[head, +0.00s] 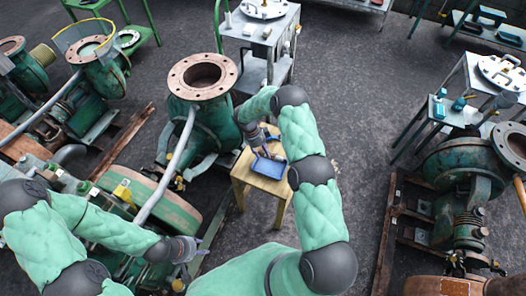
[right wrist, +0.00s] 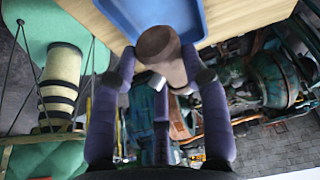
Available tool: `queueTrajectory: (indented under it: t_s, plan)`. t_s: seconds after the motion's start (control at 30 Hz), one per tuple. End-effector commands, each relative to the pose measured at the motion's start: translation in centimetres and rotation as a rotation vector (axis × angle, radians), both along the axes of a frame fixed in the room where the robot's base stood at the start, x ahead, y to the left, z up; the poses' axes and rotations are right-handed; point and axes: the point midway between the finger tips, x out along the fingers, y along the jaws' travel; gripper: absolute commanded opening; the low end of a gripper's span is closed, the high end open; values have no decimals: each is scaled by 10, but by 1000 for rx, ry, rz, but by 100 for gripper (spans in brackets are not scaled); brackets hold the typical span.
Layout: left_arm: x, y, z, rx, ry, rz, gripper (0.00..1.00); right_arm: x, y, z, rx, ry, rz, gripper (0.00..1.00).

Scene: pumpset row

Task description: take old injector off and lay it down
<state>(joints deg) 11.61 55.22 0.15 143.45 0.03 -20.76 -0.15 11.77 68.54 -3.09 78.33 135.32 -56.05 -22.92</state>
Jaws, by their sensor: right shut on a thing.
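The old injector (right wrist: 158,50), a short cream piece with a brown round end, is between the purple fingers of my right gripper (right wrist: 160,72) in the right wrist view. My right gripper is shut on it, close to the blue tray (right wrist: 198,14); I cannot tell whether the injector touches the tray. In the head view my right gripper (head: 265,150) is over the blue tray (head: 268,168) on a small wooden table (head: 244,174), and the injector is too small to make out. My left gripper (head: 201,246) is empty beside the green pump, its small fingertips seemingly apart.
A green pump (head: 208,130) with a rusty round flange stands left of the wooden table. A grey metal cart (head: 262,38) stands behind. Another pump (head: 455,165) on a wooden skid is at the right. Dark floor (head: 355,100) is clear between them.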

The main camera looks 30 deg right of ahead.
Motion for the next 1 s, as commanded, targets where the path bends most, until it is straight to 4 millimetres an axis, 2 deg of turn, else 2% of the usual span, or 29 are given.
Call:
queueTrajectory:
  t_s: [0.07, 0.7, 1.0]
  plan:
    - [0, 0, 6, 0, 0, 0, 40, 1, -1, 3, 4, 7, 9, 0]
    - [0, 0, -39, 0, -1, 0, 40, 1, -1, -68, 4, 5, 8, 0]
    - [0, 0, -45, 0, -1, 0, 40, 1, -1, -79, 3, 4, 9, 0]
